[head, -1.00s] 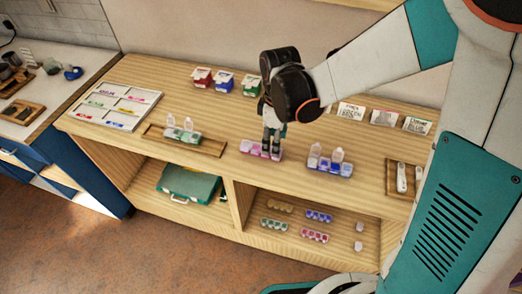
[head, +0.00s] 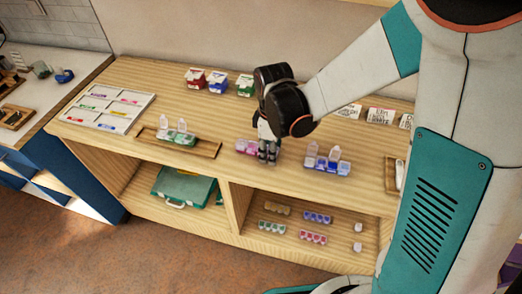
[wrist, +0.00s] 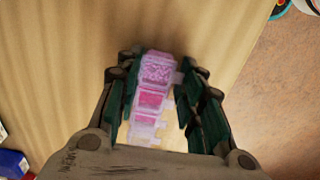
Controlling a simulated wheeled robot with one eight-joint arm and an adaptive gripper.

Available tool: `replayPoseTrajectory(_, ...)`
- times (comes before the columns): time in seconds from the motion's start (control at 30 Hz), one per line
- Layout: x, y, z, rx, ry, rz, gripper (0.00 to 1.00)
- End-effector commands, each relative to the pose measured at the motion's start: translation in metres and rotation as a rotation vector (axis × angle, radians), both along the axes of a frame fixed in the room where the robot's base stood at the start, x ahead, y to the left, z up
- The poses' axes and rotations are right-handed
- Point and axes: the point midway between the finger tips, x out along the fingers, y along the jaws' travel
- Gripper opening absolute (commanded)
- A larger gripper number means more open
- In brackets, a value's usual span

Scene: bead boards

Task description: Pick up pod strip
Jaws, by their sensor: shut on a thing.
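The pod strip is a row of pink, partly clear compartments (head: 246,147) on the wooden counter in the head view. My gripper (head: 268,156) is down at its right part, and its fingers hide that end. In the wrist view the pink strip (wrist: 152,98) lies lengthwise between the two dark green finger pads of my gripper (wrist: 158,80), which is shut on it. I cannot tell whether the strip is clear of the counter.
A blue and purple strip with bottles (head: 327,165) stands close on the right. A wooden tray (head: 208,152) with a green strip and bottles is on the left. Red, blue and green boxes (head: 217,83) stand behind. More strips (head: 312,237) lie on the shelf below.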

Motion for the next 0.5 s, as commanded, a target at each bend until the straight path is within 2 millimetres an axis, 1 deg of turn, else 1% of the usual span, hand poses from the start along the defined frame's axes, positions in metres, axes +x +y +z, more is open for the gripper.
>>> replayPoseTrajectory(0.17,0.000,0.000,0.004,0.000,0.000,0.000,0.12)
replayPoseTrajectory(0.27,0.000,0.000,0.011,0.000,0.000,0.000,0.12)
replayPoseTrajectory(0.37,0.000,0.000,0.022,0.000,0.000,0.000,0.12)
replayPoseTrajectory(0.47,0.000,0.000,0.036,0.000,0.000,0.000,0.12)
replayPoseTrajectory(0.5,0.000,0.000,0.044,0.000,0.000,0.000,0.12)
